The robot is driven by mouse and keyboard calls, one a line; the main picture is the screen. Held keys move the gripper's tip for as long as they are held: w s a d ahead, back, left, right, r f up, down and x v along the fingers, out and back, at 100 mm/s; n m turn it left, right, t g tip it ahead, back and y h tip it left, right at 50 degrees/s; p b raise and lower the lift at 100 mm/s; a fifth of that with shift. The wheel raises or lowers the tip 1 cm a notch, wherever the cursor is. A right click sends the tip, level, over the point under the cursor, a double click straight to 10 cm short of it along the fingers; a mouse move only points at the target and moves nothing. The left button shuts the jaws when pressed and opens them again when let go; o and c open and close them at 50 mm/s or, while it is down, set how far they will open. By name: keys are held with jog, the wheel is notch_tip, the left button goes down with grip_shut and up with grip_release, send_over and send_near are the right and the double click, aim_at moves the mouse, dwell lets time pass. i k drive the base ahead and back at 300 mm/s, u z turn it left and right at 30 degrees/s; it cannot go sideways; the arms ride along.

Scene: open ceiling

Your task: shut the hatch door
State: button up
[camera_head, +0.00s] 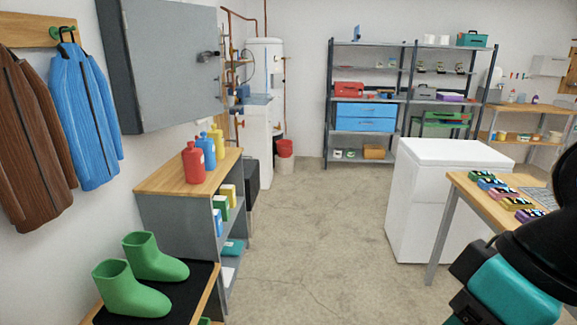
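A large grey metal panel (172,62) on the left wall, box-like with a dark left side, is the likeliest hatch door. A small dark handle (208,56) sits near its right edge. I cannot tell from here whether it is fully shut or stands ajar. Part of my own arm, teal and black, shows at the lower right, far from the panel. My gripper is not in view.
A wooden-topped shelf unit (165,177) with several bottles stands below the panel. Green boots (133,290) are on a black-topped bench at lower left. A white chest (443,155) and a workbench (468,190) stand right. The middle floor is clear.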

aim_at(174, 84)
jog(key=i, duration=3.65)
jog(key=u, duration=1.8)
